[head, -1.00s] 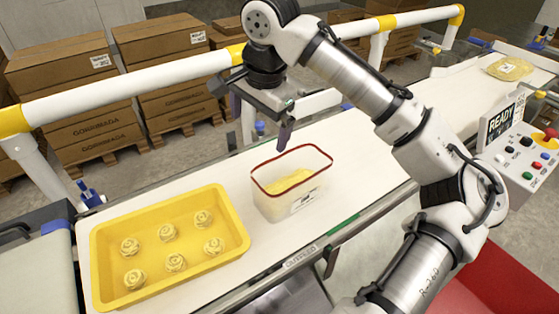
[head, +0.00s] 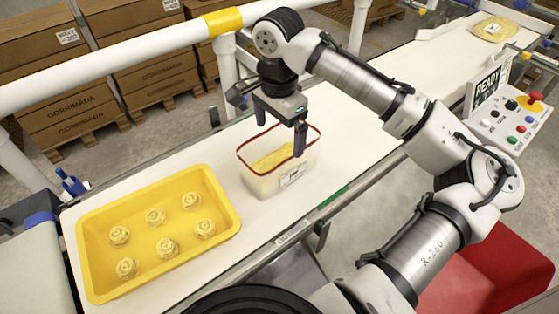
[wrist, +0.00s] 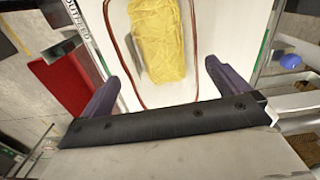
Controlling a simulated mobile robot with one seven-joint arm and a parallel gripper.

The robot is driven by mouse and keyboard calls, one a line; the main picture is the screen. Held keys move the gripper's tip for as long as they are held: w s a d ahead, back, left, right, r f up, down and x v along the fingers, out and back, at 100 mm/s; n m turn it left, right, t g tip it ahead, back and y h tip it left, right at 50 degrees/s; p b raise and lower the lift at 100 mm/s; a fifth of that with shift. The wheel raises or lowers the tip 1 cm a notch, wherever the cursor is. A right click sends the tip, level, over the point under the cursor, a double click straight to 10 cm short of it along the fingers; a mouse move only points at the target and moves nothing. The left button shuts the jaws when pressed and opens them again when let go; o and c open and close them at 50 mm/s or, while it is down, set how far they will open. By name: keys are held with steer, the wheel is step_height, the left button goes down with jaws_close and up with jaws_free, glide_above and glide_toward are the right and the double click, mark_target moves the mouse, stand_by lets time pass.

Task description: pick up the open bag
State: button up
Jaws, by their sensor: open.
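The open bag (head: 262,184) stands upright on the white belt, clear-walled with a red-edged mouth and a white label. Yellow pasta (head: 272,158) shows inside it. My gripper (head: 281,128) is open and empty, pointing down at the bag's mouth. In the head view one finger overlaps the right part of the red rim and the other is by the far rim. In the wrist view the bag's pasta (wrist: 158,40) lies ahead, between the lines of my two spread fingers (wrist: 166,71). I cannot tell whether a finger touches the bag.
A yellow tray (head: 92,287) with several pasta nests sits left of the bag. A flat bag of pasta (head: 493,28) lies farther along the belt. A white rail (head: 110,72) runs behind the belt. A control panel (head: 508,122) stands at the right. The belt right of the bag is clear.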

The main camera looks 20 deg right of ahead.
mark_target(279, 159)
step_height(279, 159, down, 4)
steer(key=shift+w+d+p, duration=0.1)
steer(key=shift+p, duration=0.25)
steer(key=c, duration=1.1)
steer(key=shift+c, duration=0.4)
steer(key=shift+r, duration=0.15)
